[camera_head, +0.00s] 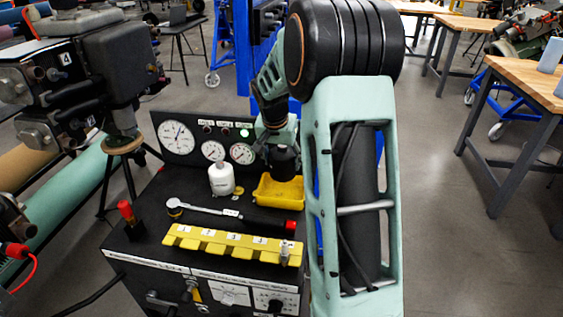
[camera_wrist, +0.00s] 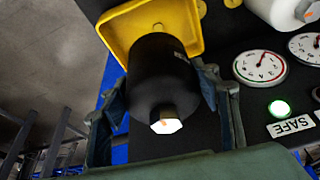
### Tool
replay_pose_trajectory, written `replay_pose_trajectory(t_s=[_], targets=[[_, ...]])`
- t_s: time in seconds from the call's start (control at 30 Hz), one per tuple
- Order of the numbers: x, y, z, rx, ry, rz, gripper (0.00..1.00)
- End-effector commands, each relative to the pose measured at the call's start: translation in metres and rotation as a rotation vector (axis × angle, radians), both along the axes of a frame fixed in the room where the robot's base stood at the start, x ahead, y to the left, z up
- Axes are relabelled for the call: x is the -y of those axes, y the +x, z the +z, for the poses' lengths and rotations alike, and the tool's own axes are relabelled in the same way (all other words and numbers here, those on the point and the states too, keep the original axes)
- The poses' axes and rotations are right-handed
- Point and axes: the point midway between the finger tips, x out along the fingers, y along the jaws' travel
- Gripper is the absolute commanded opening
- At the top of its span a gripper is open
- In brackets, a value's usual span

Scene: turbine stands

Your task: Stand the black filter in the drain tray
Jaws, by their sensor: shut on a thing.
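The black filter (camera_head: 285,161) is a dark cylinder, roughly upright, with its lower end at the yellow drain tray (camera_head: 277,197). I cannot tell whether its base touches the tray floor. In the wrist view the black filter (camera_wrist: 155,80) sits between the two fingers of my gripper (camera_wrist: 165,92), which is shut on it. A pale hex end with an orange mark faces the camera. The yellow tray (camera_wrist: 118,28) shows behind the filter, which hides part of it. In the head view my gripper (camera_head: 281,140) is partly hidden by my arm.
A white filter (camera_head: 221,178) stands left of the tray. A gauge panel (camera_head: 205,142) with a lit green lamp is behind. A torque wrench (camera_head: 215,212) and a yellow numbered rack (camera_head: 232,243) lie in front. A red-topped item (camera_head: 128,212) stands at the left edge.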

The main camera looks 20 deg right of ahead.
Motion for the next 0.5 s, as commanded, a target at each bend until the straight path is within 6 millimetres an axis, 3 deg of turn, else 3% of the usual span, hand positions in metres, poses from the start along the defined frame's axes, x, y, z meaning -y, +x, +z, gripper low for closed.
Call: replay_pose_trajectory(t_s=[0.5], targets=[[0.000, 0.000, -0.066, 0.002, 0.000, 0.003, 0.13]])
